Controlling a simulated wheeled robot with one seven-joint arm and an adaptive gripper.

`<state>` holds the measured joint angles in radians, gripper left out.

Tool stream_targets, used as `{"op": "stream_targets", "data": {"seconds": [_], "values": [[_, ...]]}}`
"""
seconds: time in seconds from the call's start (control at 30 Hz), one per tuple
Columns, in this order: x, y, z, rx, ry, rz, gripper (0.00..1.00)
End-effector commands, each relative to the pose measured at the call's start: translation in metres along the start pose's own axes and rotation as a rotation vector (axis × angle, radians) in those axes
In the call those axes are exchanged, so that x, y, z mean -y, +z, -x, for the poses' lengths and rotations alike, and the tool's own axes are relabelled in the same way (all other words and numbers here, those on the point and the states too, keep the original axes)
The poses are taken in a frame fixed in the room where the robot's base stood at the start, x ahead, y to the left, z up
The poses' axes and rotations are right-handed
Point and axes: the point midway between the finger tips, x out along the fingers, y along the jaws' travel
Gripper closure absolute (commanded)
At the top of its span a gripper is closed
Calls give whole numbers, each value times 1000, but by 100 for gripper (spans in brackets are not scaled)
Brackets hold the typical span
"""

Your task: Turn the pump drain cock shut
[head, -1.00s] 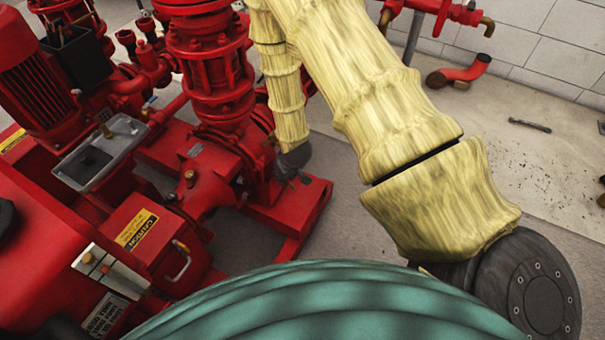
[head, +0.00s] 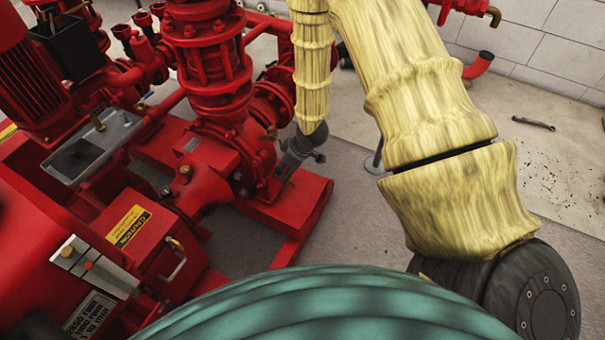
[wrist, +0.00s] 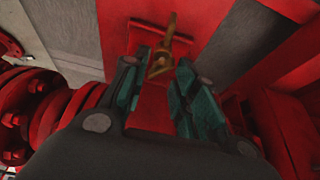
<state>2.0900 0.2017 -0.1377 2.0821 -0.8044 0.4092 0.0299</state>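The pump drain cock (wrist: 168,46), a small brass piece with a narrow upright lever, shows at the top centre of the wrist view. It stands in front of a red surface. My gripper (wrist: 158,72) is open, with one teal-padded finger on each side of the cock's near end. I see a gap at both sides and cannot tell how deep the cock sits between the fingers.
The red pump (head: 235,155) and its base (head: 290,208) lie close to my gripper. A red box with a caution label (head: 132,225) stands at the lower left. Red flanged pipework (wrist: 35,115) is left in the wrist view. Floor to the right is mostly clear.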

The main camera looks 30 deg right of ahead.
Motion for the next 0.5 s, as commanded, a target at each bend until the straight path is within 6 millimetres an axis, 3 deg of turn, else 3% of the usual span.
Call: {"op": "stream_targets", "data": {"seconds": [0.03,0.5], "values": [[0,-2,13,-2,1,-1,72],[0,-2,83,-3,1,-3,72]]}}
